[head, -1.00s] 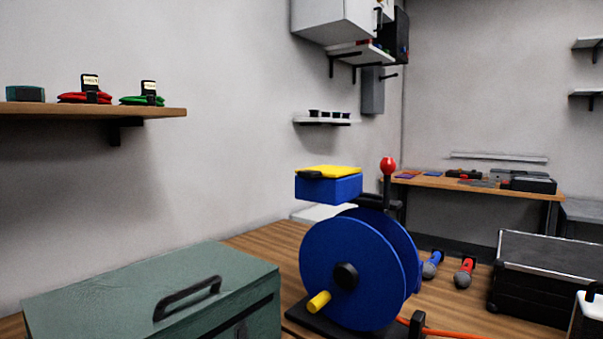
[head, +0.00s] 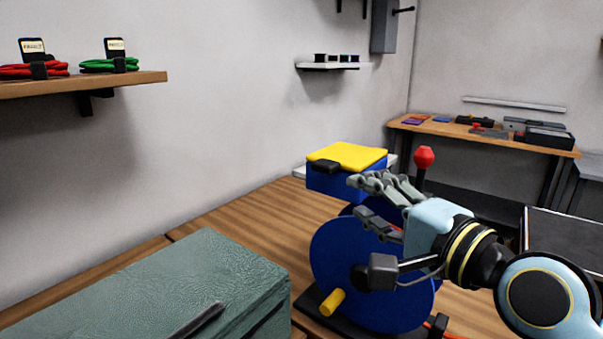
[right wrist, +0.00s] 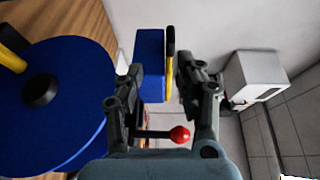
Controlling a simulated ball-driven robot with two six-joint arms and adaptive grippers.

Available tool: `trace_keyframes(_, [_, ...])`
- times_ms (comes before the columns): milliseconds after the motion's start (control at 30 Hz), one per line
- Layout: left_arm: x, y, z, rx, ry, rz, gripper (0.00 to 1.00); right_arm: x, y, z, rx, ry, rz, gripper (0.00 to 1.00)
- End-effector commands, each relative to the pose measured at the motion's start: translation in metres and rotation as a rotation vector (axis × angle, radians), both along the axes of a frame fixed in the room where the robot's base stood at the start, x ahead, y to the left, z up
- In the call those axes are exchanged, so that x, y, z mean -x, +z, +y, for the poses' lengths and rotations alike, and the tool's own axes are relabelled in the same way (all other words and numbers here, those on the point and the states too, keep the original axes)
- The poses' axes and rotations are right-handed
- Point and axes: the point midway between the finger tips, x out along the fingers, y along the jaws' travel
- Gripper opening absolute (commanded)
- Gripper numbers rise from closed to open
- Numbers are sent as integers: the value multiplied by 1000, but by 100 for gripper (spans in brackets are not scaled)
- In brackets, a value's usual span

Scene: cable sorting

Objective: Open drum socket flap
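The cable drum (head: 345,255) is blue with a yellow crank knob (head: 332,302). A blue socket box (head: 330,183) sits above it, with the yellow flap (head: 350,156) lying flat and closed on top. The flap has a black tab (head: 327,167) on its front edge. My right gripper (head: 358,197) is open and empty just in front of and to the right of the box, partly covering the drum. In the right wrist view the box (right wrist: 150,60) and the yellow flap edge (right wrist: 169,75) lie beyond the open fingers (right wrist: 161,85). My left gripper is not in view.
A red ball-topped lever (head: 424,160) stands right of the box, close behind my right gripper. A green case (head: 150,285) is at the front left. A dark case (head: 565,240) stands at the right. The wooden table (head: 250,230) is clear left of the drum.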

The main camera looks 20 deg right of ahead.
Motion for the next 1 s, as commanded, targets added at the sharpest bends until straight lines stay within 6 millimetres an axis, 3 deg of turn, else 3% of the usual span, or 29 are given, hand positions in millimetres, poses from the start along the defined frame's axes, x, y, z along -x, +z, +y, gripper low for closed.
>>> trace_keyframes(67, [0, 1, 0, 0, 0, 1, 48, -1, 13, 2, -30, 2, -18, 37])
trace_keyframes(167, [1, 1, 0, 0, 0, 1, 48, -10, 14, 4, -39, 2, -20, 37])
trace_keyframes(600, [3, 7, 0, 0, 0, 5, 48, -88, 13, 26, -34, 3, -19, 37])
trace_keyframes(800, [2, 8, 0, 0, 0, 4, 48, -102, 12, 30, -32, 2, -18, 37])
trace_keyframes(1000, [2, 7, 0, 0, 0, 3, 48, -103, 12, 30, -31, 2, -18, 37])
